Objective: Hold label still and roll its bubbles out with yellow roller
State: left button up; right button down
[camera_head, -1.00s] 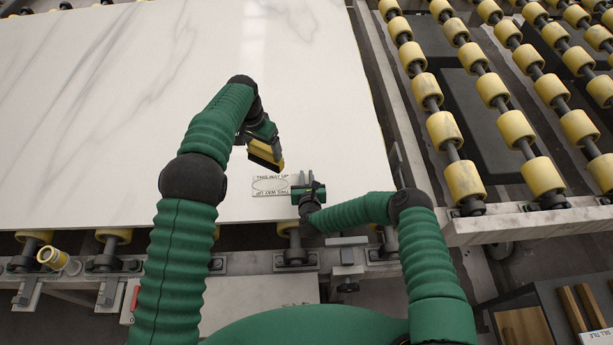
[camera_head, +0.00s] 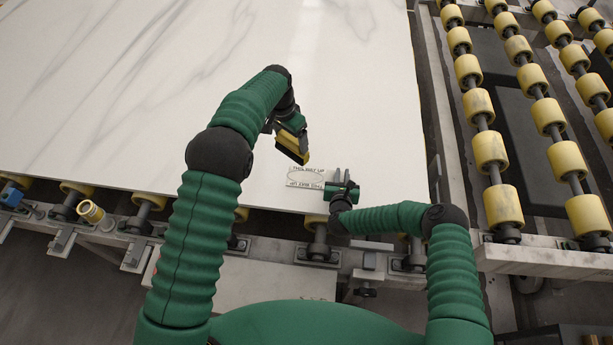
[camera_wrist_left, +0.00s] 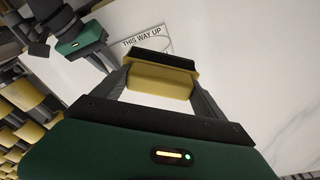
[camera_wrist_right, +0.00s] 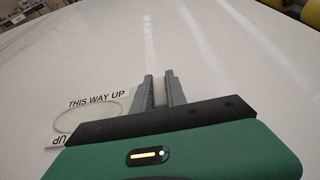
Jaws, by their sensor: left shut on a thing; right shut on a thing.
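The label (camera_head: 305,178) lies flat on the white slab (camera_head: 330,85) near its front edge. It has an oval outline and "THIS WAY UP" printed on opposite sides; part also shows in the left wrist view (camera_wrist_left: 146,41). My left gripper (camera_head: 290,138) is shut on a yellow block with a black edge (camera_wrist_left: 160,80), above and slightly left of the label; this looks like a block, not a round roller. My right gripper (camera_wrist_right: 160,85) is at the label's right side, fingers close together at the slab. What lies between them cannot be made out; its body hides part of the label.
Yellow conveyor rollers (camera_head: 491,150) stand in rows right of the slab. Front frame and brackets (camera_head: 317,250) run below the slab edge. The slab beyond the label is clear.

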pick_arm(q)
jog(key=shift+a, duration=0.4)
jog(key=shift+d+f, duration=0.1)
jog(key=shift+f, duration=4.8)
jog(key=shift+f, duration=1.1)
jog(key=shift+s, duration=0.1)
jog(key=shift+d, duration=1.3)
jog(key=shift+s+d+f, duration=0.1)
jog(key=shift+s+d, duration=0.05)
jog(key=shift+d, duration=0.5)
jog(key=shift+s+d, duration=0.1)
jog(key=shift+d, duration=0.5)
jog(key=shift+s+d, duration=0.1)
jog(key=shift+d, duration=2.3)
